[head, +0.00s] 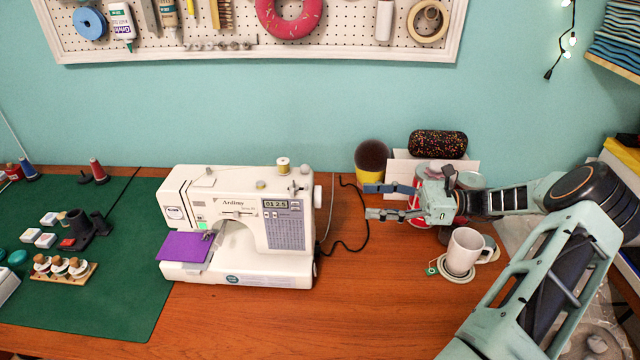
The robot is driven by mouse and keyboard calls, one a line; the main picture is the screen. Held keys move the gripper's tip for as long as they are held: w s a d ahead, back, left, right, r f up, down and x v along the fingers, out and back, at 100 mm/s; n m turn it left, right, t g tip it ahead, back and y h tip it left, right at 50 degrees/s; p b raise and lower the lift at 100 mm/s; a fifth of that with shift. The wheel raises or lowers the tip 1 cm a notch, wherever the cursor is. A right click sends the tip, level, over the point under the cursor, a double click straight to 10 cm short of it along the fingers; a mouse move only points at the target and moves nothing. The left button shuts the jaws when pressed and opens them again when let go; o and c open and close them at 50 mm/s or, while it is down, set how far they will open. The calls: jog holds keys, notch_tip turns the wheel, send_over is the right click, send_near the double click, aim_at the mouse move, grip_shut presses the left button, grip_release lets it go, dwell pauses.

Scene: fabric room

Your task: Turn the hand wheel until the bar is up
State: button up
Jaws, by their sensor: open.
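A white sewing machine (243,228) stands on the wooden table in the head view, left of my gripper. Its hand wheel (318,197) is a small white knob on the machine's right end. The bar is near the needle area (207,238), above a purple cloth (184,247) on the machine's bed; it is too small to tell how high it is. My gripper (366,201) is open and empty, its fingers pointing left toward the hand wheel. A gap lies between the fingertips and the wheel.
A black cord (350,246) runs behind the machine's right side. A white mug (468,250) on a saucer stands below my gripper. A dark-topped yellow cup (372,162) and a white box with a patterned case (438,144) stand behind. The table front, right of the machine, is clear.

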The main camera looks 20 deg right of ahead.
aim_at(318, 197)
jog(key=x, duration=1.1)
jog(key=shift+p, duration=0.45)
jog(key=c, duration=1.2)
jog(key=shift+o, duration=0.2)
jog(key=shift+w+n, duration=0.1)
jog(key=shift+n, duration=0.3)
